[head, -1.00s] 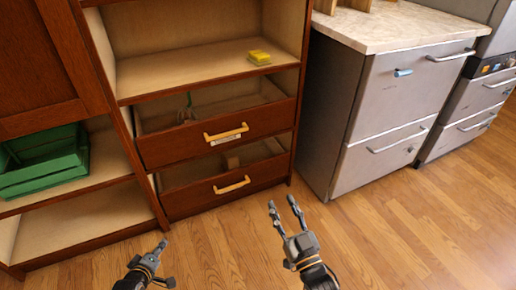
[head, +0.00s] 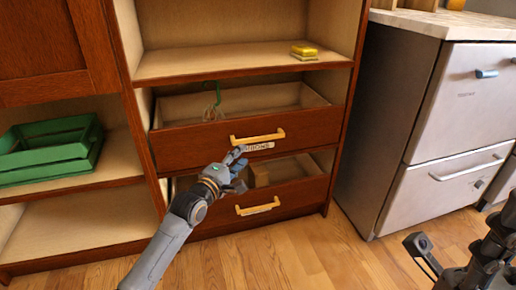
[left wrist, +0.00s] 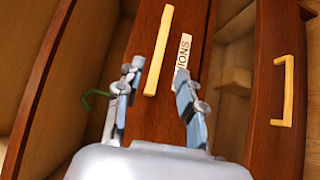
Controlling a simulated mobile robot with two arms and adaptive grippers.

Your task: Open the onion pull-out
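The onion pull-out is the upper wooden drawer (head: 200,142), with a white label, partly covered in the head view, that shows "IONS" in the left wrist view (left wrist: 184,50). My left gripper (head: 237,160) is just below the handle in the head view. In the left wrist view its fingers (left wrist: 160,80) are apart, with the handle showing between them; contact cannot be told. My right gripper (head: 425,255) is partly in view at the lower right, away from the drawers.
A lower drawer (head: 300,200) has a similar yellow handle (head: 258,205). A green crate (head: 50,150) stands on the left shelf. A yellow sponge-like item (head: 303,52) lies on the shelf above. A grey appliance (head: 455,120) stands at right. Wood floor is free in front.

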